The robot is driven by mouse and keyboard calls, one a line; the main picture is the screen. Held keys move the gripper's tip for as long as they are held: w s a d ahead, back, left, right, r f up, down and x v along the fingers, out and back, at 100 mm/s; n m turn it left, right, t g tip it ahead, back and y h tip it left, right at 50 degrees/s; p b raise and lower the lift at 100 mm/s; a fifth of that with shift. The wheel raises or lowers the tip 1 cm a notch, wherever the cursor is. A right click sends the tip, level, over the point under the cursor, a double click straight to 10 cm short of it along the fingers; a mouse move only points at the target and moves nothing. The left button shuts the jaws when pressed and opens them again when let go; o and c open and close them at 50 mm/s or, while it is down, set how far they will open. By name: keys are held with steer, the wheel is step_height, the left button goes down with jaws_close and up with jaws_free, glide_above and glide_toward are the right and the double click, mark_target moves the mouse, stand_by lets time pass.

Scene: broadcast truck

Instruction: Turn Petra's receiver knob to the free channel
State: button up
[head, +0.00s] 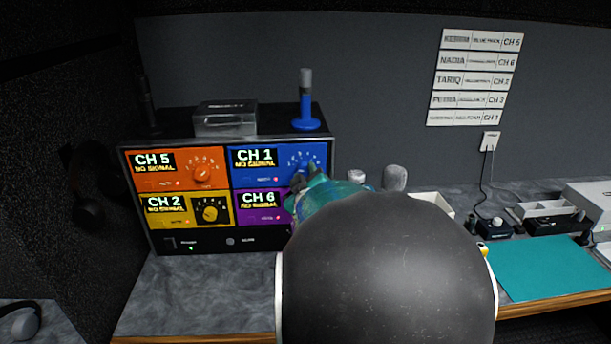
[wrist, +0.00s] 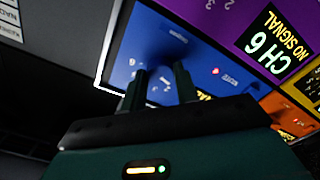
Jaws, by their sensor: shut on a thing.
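A receiver rack (head: 290,237) has four coloured panels: an orange panel (head: 150,186) reading CH 5, a blue panel (head: 240,178) reading CH 1, a yellow panel (head: 185,220) reading CH 2 and a purple panel (head: 240,212) reading CH 6. All read NO SIGNAL. My gripper (head: 301,178) is at the blue panel, shut on its blue knob, which my fingers mostly hide. In the wrist view the two fingers (wrist: 160,78) meet the blue face; the knob's pointer is not readable. Wall strips (head: 475,78) list names and channels; one reads PETRA (head: 445,100), its channel seemingly CH 3.
My arm covers the desk middle. A teal mat (head: 545,268), white trays (head: 545,208) and small devices lie right. Headphones (head: 20,322) lie at lower left.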

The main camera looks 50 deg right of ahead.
steer(key=o, duration=1)
steer(key=shift+w+d, duration=0.1)
steer(key=shift+d, duration=0.05)
steer(key=shift+c, duration=0.2)
steer(key=shift+a, duration=0.2)
